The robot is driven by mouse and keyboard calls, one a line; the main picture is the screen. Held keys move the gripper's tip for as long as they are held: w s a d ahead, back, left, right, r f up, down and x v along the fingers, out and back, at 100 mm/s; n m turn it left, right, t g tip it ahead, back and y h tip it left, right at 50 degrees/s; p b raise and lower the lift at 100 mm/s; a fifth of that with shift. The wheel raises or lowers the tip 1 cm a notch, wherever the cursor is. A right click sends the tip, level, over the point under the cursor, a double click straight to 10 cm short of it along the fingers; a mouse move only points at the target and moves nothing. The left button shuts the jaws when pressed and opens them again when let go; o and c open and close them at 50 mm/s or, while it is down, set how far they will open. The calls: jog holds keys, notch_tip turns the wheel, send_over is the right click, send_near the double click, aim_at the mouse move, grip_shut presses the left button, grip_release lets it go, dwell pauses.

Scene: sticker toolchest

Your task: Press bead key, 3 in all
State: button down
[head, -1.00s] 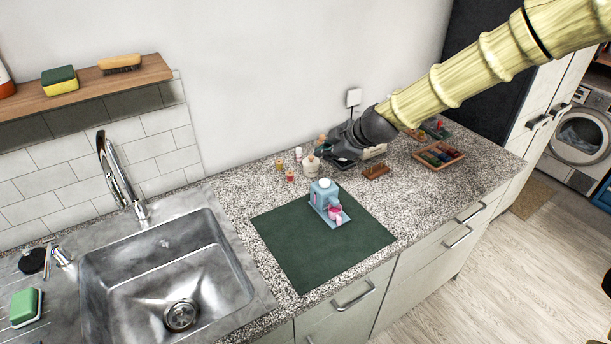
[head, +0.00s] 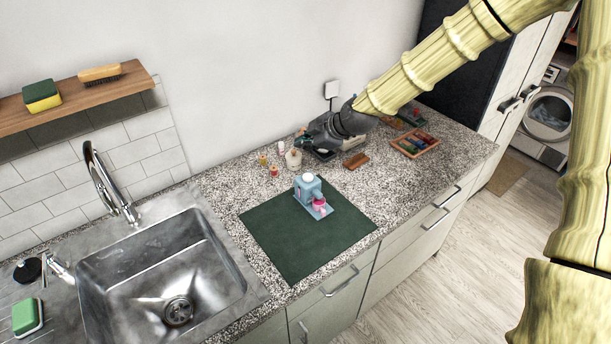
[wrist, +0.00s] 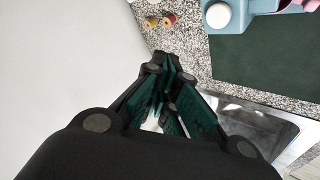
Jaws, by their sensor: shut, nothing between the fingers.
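A light blue dispenser (head: 307,189) with a white round top stands upright on the dark green mat (head: 283,252). A pink cup (head: 319,205) is at its front foot. I cannot make out a separate bead key. My gripper (head: 304,141) is behind the dispenser, near the wall and apart from it. In the wrist view my gripper (wrist: 170,68) is shut, with nothing between its dark green fingers. There the dispenser (wrist: 235,12) is cut off at the top right, clear of the fingers.
A wooden block (head: 356,160) and a tray of coloured pieces (head: 415,144) lie to the right. The steel sink (head: 160,270) is left of the mat. The mat's front part is bare.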

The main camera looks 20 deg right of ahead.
aim_at(306, 178)
jog(key=shift+f, duration=0.15)
jog(key=shift+f+b, duration=2.5)
jog(key=shift+f, duration=1.75)
jog(key=shift+f, duration=0.2)
jog(key=shift+f+b, duration=0.2)
jog(key=shift+b, duration=0.2)
jog(key=shift+f+b, duration=0.35)
jog(key=shift+f, duration=0.15)
jog(key=shift+r, duration=0.1)
jog(key=shift+r+p, duration=0.5)
jog(key=shift+r, duration=0.35)
jog(key=shift+r+p, duration=1.3)
jog(key=shift+r, duration=1.2)
